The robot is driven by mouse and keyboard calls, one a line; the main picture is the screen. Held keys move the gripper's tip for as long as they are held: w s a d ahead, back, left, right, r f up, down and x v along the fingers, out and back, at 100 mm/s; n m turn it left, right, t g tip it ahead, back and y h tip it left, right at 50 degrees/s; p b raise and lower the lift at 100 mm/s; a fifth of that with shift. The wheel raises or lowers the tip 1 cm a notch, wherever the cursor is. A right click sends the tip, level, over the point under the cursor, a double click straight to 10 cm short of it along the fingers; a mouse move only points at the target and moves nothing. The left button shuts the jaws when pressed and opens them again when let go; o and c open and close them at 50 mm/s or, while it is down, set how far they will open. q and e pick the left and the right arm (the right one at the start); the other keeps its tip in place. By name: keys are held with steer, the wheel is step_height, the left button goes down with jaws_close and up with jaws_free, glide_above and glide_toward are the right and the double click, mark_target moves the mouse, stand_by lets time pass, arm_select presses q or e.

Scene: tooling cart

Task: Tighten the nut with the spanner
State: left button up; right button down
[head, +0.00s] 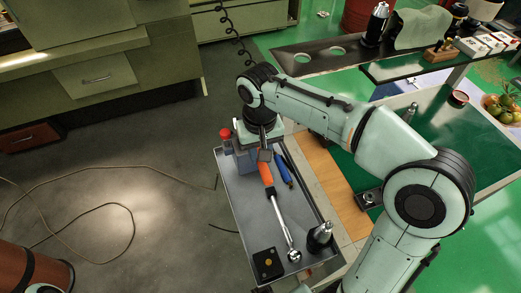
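My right gripper (265,155) is over the far end of the orange handle, pointing down. A black block with a small brass-coloured round piece (268,263) sits at the tray's near left corner. I cannot clearly make out the nut. My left gripper is out of view.
Blue-handled tools (284,168) lie right of the spanner. A dark cone-shaped holder (319,237) stands at the tray's near right. A small dark block with a ring (369,198) is on the green bench (425,118). Grey floor left of the cart is open, with a cable (130,215).

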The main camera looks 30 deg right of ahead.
steer(key=shift+a, duration=0.1)
steer(key=shift+w+a+m, duration=0.2)
steer(key=shift+a+m, duration=0.35)
steer(key=shift+m, duration=0.05)
steer(key=shift+w+a+m+p, duration=0.3)
steer(key=shift+a+m+p, duration=0.1)
steer(key=shift+a+m, duration=0.2)
stand_by(0.4)
steer(key=shift+a, duration=0.1)
steer(key=shift+w+a+m, duration=0.35)
steer(key=shift+a+m, duration=0.1)
steer(key=shift+m, duration=0.15)
steer(key=shift+a, duration=0.1)
